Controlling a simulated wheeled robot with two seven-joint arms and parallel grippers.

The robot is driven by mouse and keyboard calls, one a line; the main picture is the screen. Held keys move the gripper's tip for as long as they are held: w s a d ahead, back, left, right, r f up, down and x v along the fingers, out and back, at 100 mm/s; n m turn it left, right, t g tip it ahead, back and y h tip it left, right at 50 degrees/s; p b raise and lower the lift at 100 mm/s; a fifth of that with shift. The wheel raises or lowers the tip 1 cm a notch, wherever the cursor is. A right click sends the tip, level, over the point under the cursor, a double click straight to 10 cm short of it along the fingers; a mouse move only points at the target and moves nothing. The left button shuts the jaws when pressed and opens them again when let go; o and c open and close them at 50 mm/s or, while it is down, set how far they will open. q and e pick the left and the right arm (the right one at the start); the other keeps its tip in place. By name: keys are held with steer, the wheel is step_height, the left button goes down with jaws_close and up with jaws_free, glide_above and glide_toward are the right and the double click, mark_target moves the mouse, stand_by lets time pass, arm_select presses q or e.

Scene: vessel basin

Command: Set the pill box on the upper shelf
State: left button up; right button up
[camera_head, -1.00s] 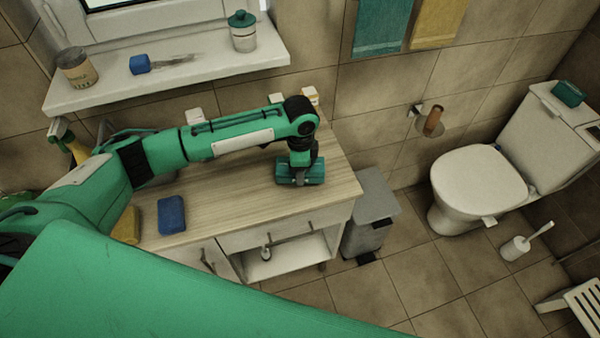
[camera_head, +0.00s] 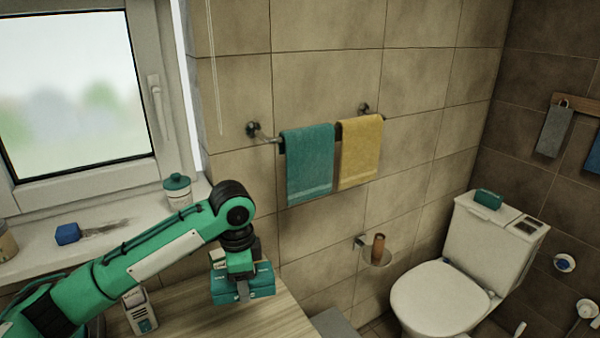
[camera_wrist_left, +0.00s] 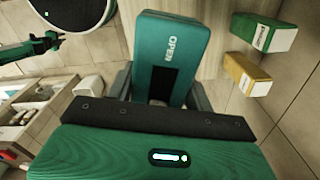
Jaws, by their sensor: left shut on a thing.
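The pill box (camera_head: 243,283) is a teal box with a darker teal band. My left gripper (camera_head: 242,290) is shut on it from above, near the back edge of the wooden counter. In the left wrist view the pill box (camera_wrist_left: 172,40) shows the word OPEN and sits between the two grey fingers of my left gripper (camera_wrist_left: 160,92). Whether it touches the counter is hard to tell. I cannot make out the upper shelf for certain in either view. My right gripper is not in the head view.
Around the wooden counter (camera_head: 175,318) are a white box (camera_head: 141,312) and the windowsill (camera_head: 35,262) with a blue sponge (camera_head: 67,233) and a jar (camera_head: 177,190). Towels (camera_head: 308,165) hang behind. A toilet (camera_head: 440,300) stands right. Green (camera_wrist_left: 264,32) and yellow (camera_wrist_left: 247,75) boxes show in the wrist view.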

arm_select(q)
steer(key=s+a+f+n, duration=0.5)
steer(key=s+f+n, duration=0.3)
steer(key=s+n, duration=0.3)
steer(key=shift+s+a+n, duration=0.15)
steer(key=shift+s+n, duration=0.2)
steer(key=shift+n, duration=1.25)
steer(key=shift+r, duration=0.1)
steer(key=shift+a, duration=0.15)
